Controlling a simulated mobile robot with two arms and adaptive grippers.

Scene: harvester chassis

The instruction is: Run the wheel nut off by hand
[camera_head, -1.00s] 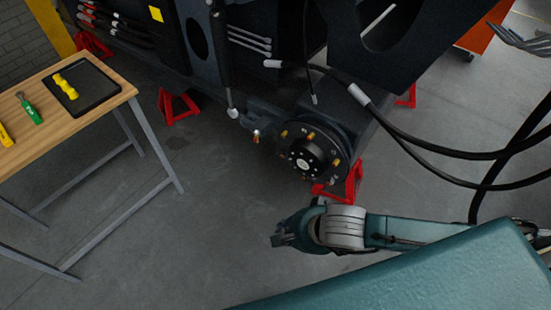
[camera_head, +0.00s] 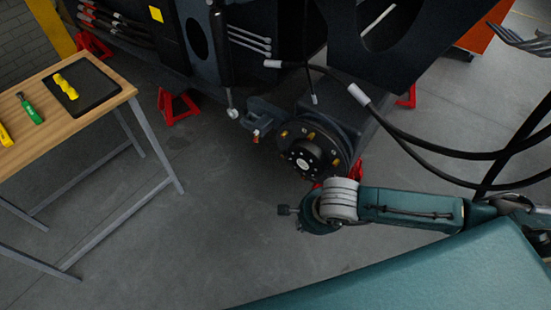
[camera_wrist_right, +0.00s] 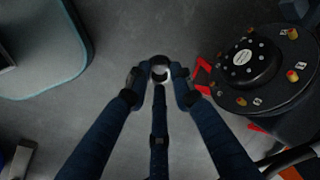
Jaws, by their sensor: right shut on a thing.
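The black wheel hub (camera_head: 307,158) has several brass-coloured wheel nuts (camera_head: 336,162) around its face. The hub also shows at the right of the right wrist view (camera_wrist_right: 252,64), with nuts on its studs (camera_wrist_right: 292,76). My right gripper (camera_head: 285,210) is in front of and below the hub in the head view, apart from it. In the right wrist view its fingers (camera_wrist_right: 160,76) are shut on a small round metallic piece (camera_wrist_right: 160,71), which looks like a wheel nut and is partly hidden by the fingertips. My left gripper is not in view.
A wooden-topped table (camera_head: 60,130) stands at the left with a black tray (camera_head: 92,92), a yellow object (camera_head: 66,87) and a green-handled tool (camera_head: 31,110). Red stands (camera_head: 178,107) support the chassis. Black hoses (camera_head: 430,148) hang at the right. Floor between table and hub is clear.

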